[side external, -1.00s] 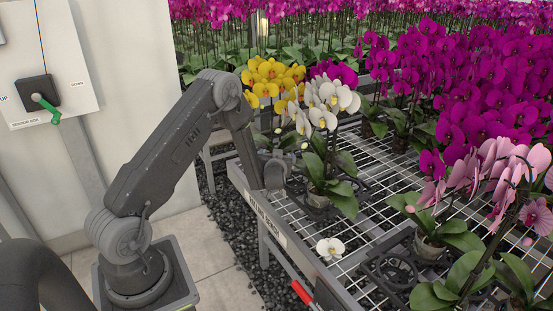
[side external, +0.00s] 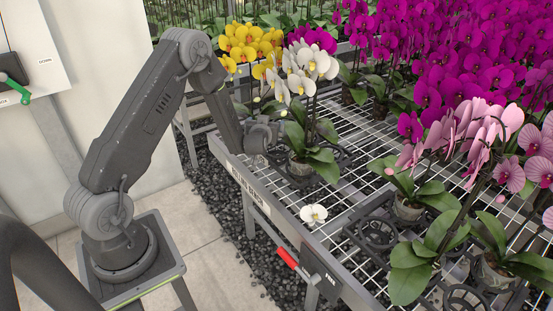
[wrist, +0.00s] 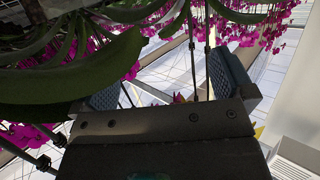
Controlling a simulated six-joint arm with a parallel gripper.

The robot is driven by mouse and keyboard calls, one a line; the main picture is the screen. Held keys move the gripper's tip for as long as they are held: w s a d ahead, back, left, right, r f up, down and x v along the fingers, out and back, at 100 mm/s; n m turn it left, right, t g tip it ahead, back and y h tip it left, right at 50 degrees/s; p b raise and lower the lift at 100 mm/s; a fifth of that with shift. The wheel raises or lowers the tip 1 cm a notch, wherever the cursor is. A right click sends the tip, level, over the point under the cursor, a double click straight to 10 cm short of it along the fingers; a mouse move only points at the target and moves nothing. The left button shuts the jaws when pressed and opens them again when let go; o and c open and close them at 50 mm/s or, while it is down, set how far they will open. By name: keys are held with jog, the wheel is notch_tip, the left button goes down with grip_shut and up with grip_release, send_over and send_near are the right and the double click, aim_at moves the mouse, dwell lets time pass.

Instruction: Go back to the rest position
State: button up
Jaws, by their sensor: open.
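My gripper (side external: 278,136) is at the near edge of the bench, beside the potted white orchid (side external: 305,75), at the height of its leaves. Its fingertips are partly hidden by leaves in the side view. In the wrist view my gripper (wrist: 168,88) has its two pads wide apart, with nothing clamped between them. Thin dark stems show beyond the gap, and broad green leaves (wrist: 75,70) lie close to the left pad. The orchid's clear pot (side external: 299,166) stands upright in a dark holder.
The wire-mesh bench (side external: 352,128) holds several magenta and pink orchids (side external: 470,75) at right. Yellow orchids (side external: 240,42) stand behind my forearm. A single white bloom (side external: 314,214) is at the front rail, above a red-handled lever (side external: 288,257). Gravel and paving lie left of the bench.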

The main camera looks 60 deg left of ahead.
jog(key=s+d+r+m+h, duration=0.1)
jog(key=d+r+m+h, duration=0.15)
jog(key=d, duration=0.25)
jog(key=s+d+r+m+t+h, duration=0.1)
jog(key=s+d+r+m+h, duration=0.1)
jog(key=d+h, duration=0.25)
jog(key=s+d+r+m+h, duration=0.1)
jog(key=d+r+m+h, duration=0.15)
jog(key=d, duration=0.35)
jog(key=s+d+r+g, duration=0.2)
jog(key=s+d+r, duration=0.2)
jog(key=s, duration=0.4)
jog(key=s+d+r+m+g+h, duration=0.1)
jog(key=s+d+r, duration=0.4)
jog(key=s, duration=0.4)
jog(key=s+d+r+m+g, duration=0.1)
jog(key=s+d+r, duration=0.3)
jog(key=s, duration=0.4)
jog(key=shift+s+d+r+g+h, duration=0.2)
jog(key=shift+s+r+g+h, duration=0.15)
jog(key=shift+g, duration=0.45)
jog(key=shift+w, duration=0.1)
